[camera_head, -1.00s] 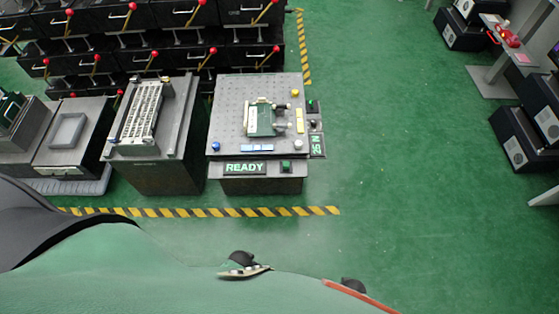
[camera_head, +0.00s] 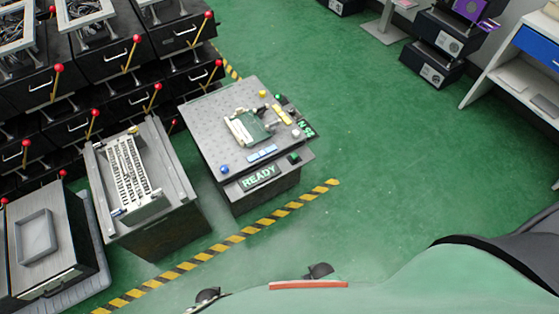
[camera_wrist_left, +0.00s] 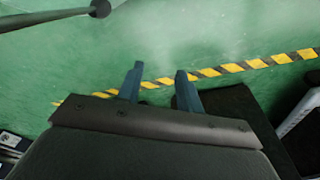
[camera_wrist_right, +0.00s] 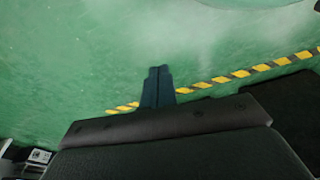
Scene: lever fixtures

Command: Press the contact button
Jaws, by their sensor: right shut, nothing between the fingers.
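The grey pegboard station (camera_head: 205,115) stands mid-left in the head view. Its front has a lit READY sign (camera_head: 261,176) with a small dark box bearing a green button (camera_head: 294,158) to its right. A green board in a fixture (camera_head: 250,127) sits on top. Which part is the contact button I cannot tell for certain. My left gripper (camera_wrist_left: 158,78) is open and empty over the green floor in the left wrist view. My right gripper (camera_wrist_right: 159,70) is shut and empty over the floor in the right wrist view. Neither gripper shows in the head view.
A neighbouring station with a slotted rack (camera_head: 132,170) stands left of the pegboard station. Black drawer units with red-knobbed levers (camera_head: 125,60) fill the upper left. Yellow-black tape (camera_head: 235,240) crosses the floor in front. The green floor (camera_head: 390,150) to the right is clear.

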